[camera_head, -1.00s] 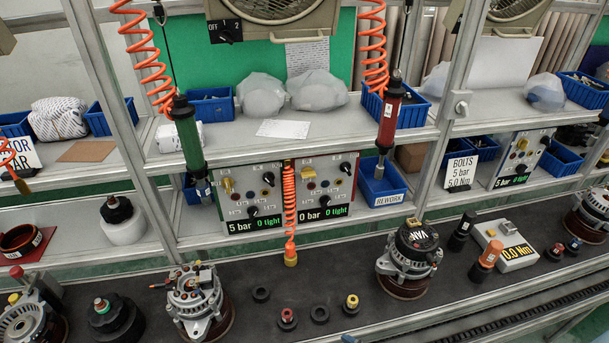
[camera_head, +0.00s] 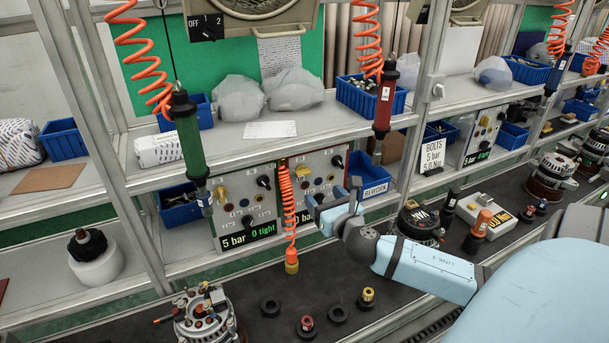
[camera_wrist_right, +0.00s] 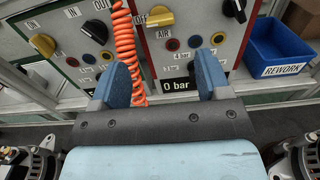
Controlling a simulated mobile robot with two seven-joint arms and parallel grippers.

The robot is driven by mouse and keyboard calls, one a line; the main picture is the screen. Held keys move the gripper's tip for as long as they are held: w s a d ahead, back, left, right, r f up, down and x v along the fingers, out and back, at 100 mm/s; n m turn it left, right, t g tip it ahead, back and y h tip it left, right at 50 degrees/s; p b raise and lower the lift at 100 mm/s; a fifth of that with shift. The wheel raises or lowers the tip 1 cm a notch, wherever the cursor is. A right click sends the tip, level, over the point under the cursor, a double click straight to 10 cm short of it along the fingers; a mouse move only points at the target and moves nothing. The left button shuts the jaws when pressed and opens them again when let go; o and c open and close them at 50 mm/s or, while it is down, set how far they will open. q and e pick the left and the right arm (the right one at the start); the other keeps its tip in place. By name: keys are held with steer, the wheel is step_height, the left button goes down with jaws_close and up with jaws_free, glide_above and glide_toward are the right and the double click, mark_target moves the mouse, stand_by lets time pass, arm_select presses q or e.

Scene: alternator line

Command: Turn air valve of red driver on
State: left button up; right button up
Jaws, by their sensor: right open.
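The red driver (camera_head: 385,112) hangs upright on an orange coiled hose above the shelf. The red-edged control panel (camera_wrist_right: 185,40), whose display reads 0 bar, stands below. Its yellow air valve knob (camera_wrist_right: 158,17), marked AIR with OFF at its left, lies roughly sideways; it also shows in the head view (camera_head: 304,172). My right gripper (camera_wrist_right: 163,77) is open and empty in front of this panel, its blue fingers either side of the display and lower than the knob, apart from it. In the head view, my right gripper (camera_head: 333,196) hides part of the panel. My left gripper is not in view.
An orange coiled hose (camera_wrist_right: 125,50) hangs close beside the left finger. The green driver's panel (camera_head: 236,205), reading 5 bar, stands left. A blue REWORK bin (camera_wrist_right: 278,46) is right. Alternators (camera_head: 205,315) and loose parts stand on the dark bench below.

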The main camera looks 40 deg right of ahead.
mark_target(305, 175)
steer(key=p+x, duration=0.1)
steer(key=x, duration=1)
steer(key=shift+f, duration=0.1)
steer(key=c, duration=0.9)
